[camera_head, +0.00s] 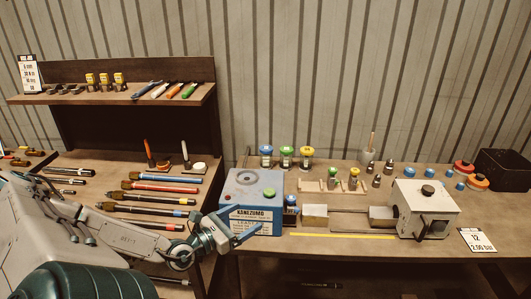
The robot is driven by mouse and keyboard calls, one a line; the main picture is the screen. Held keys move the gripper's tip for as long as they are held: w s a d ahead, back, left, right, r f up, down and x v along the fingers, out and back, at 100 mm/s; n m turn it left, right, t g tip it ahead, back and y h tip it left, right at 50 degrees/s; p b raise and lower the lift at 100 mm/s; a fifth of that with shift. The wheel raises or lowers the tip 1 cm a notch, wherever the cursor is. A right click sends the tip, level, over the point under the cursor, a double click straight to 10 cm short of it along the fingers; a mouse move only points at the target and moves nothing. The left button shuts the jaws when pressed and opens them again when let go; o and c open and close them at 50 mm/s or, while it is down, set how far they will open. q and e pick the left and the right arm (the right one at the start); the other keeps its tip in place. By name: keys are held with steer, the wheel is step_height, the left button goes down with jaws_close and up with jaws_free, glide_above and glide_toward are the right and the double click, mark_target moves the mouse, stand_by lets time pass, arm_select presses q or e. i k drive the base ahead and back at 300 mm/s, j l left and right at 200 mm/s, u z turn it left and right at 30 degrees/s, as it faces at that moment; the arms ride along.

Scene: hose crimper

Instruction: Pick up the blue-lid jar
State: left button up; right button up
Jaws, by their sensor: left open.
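A jar with a blue lid (265,155) stands upright at the back of the right-hand workbench, leftmost in a row beside a green-lid jar (286,157) and a yellow-lid jar (306,157). Another small blue-topped item (291,204) stands just right of the blue-grey machine box; I cannot tell whether it is also a jar. My left gripper (246,222) is open and empty, in front of the box's lower face. It is nearer to me than the jar row and apart from it. My right gripper is not in view.
The blue-grey machine box (254,190) with a green knob stands between my left gripper and the jars. A wooden rack (320,186) with small fittings is right of it. A white crimper (425,207) stands farther right. Tools and hoses cover the left bench (118,160).

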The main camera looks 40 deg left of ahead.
mark_target(266, 150)
steer(key=i+j, duration=0.25)
steer(key=j, duration=0.2)
steer(key=i+j, duration=0.55)
steer(key=j, duration=0.3)
steer(key=i+j, duration=0.25)
steer(key=j, duration=0.2)
